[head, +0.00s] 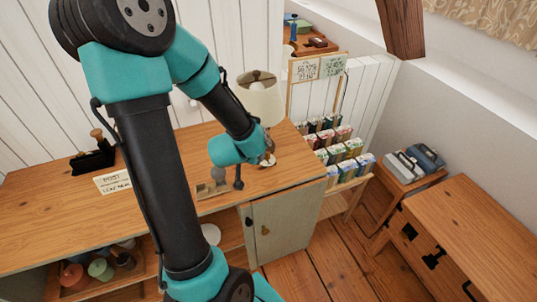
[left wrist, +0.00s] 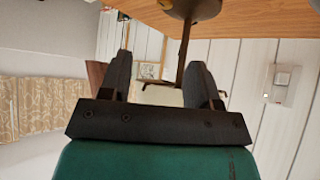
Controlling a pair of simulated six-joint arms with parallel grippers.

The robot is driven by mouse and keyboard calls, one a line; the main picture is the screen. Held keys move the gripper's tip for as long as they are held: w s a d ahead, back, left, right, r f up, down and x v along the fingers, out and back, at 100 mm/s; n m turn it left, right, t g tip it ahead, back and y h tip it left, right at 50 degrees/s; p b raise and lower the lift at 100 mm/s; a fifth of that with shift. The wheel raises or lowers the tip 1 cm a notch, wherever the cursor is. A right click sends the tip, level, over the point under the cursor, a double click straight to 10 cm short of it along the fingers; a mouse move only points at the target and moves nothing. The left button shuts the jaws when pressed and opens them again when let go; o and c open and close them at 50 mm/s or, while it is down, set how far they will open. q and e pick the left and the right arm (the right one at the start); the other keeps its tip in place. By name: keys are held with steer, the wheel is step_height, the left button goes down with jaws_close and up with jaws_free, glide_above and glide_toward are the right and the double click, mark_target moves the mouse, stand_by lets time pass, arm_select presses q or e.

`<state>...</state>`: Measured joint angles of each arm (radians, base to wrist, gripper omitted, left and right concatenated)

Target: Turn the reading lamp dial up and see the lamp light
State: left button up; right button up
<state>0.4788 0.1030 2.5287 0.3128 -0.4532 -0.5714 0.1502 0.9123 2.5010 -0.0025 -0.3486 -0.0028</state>
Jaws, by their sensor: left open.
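The reading lamp (head: 259,103) has a cream shade and stands at the back right of the wooden desk. In the left wrist view its dark round base (left wrist: 190,8) is at the top and its thin stem (left wrist: 184,48) runs down between my fingers. My left gripper (head: 266,157) is low in front of the lamp, partly hidden by my wrist. Its two dark fingers (left wrist: 160,62) are apart with no visible grip on the stem. A white wall plate (left wrist: 282,82) with a small grey part shows at the right; I cannot tell whether it is the dial. My right gripper is out of view.
A card rack (head: 340,150) stands right of the desk (head: 215,135). A small sign (head: 112,181) and black holder (head: 92,158) sit at the left. A small block with a grey ball (head: 214,185) is near the front edge. The desk's middle is partly hidden by my arm.

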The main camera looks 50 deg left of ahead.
mark_target(267, 154)
arm_select(q)
steer(key=shift+s+a+r, duration=0.15)
steer(key=shift+s, duration=0.15)
steer(key=shift+w, duration=0.1)
steer(key=x, duration=1.7)
steer(key=shift+w+a, duration=0.1)
steer(key=shift+a, duration=0.2)
steer(key=shift+c, duration=0.5)
steer(key=c, duration=0.8)
